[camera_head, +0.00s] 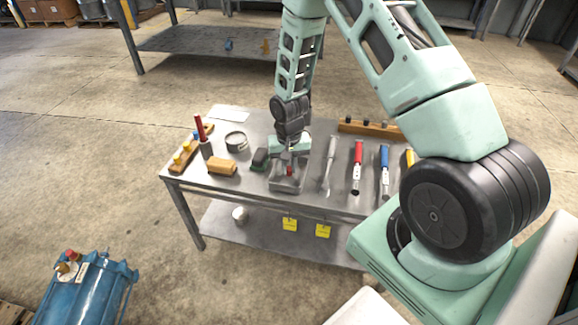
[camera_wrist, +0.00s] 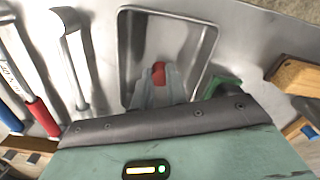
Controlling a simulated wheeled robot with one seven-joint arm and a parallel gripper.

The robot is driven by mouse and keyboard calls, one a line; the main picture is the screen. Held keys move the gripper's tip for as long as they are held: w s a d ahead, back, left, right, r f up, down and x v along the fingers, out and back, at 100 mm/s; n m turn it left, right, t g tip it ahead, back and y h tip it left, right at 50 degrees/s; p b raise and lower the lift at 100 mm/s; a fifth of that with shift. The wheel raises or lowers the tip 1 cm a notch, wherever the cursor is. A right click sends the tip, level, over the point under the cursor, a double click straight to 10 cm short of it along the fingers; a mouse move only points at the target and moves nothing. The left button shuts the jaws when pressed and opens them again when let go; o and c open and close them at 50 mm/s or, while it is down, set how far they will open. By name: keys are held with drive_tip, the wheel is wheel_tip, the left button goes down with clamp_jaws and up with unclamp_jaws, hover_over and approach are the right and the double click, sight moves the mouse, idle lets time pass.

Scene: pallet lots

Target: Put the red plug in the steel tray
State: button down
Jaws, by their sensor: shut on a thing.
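The red plug (camera_head: 290,171) is between the fingers of my gripper (camera_head: 290,166), which is shut on it. In the wrist view the red plug (camera_wrist: 158,72) shows between the two grey fingertips (camera_wrist: 158,80). The steel tray (camera_head: 285,187) is a shallow rectangular tray on the grey workbench. The plug and fingertips are over the tray, and the tray's rim (camera_wrist: 212,42) surrounds them in the wrist view. I cannot tell whether the plug touches the tray floor. The plug's lower part is hidden by the fingers.
A dark green object (camera_head: 260,158) and a tan block (camera_head: 222,166) lie left of the tray. A steel wrench-like tool (camera_head: 330,163) and red (camera_head: 358,153) and blue (camera_head: 384,158) handled tools lie right. A wooden rack (camera_head: 175,168) and a round tin (camera_head: 236,141) stand further left.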

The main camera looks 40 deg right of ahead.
drive_tip(key=shift+f, duration=0.1)
drive_tip(key=c, duration=1.4)
unclamp_jaws()
